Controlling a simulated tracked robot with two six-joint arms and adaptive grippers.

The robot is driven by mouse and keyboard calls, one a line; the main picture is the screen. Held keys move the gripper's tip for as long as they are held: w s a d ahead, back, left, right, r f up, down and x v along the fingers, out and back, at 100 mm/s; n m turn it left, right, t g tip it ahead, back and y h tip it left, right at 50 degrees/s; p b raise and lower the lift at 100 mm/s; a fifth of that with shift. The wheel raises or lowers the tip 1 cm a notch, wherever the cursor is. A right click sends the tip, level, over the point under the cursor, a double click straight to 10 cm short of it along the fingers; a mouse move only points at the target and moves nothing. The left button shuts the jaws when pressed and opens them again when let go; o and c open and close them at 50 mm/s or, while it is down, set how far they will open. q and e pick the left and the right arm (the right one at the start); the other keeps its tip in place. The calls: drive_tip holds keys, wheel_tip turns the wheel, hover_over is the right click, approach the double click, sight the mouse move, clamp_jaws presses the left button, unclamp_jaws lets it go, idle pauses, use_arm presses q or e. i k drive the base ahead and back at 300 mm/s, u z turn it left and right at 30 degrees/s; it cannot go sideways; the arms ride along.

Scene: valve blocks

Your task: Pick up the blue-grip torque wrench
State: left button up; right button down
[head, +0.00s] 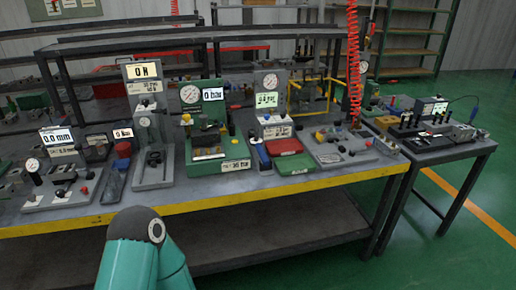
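A narrow blue item (262,154) stands or leans near the front of the workbench (330,181), between the green gauge fixture and a red tray. It is too small to tell whether it is the torque wrench's blue grip. No other item shows clearly as a torque wrench. A teal link of one of my arms rises at the bottom, in front of the bench. Neither of my grippers is in view.
The bench has a yellow front edge and is crowded with gauge fixtures, including a green one (232,166) and a tall grey one (150,178). A red coiled hose (353,60) hangs over its right part. A smaller table (430,152) stands right. Green floor is open at right.

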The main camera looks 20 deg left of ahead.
sight(250, 132)
drive_tip(key=u, duration=0.05)
drive_tip(key=i, duration=0.85)
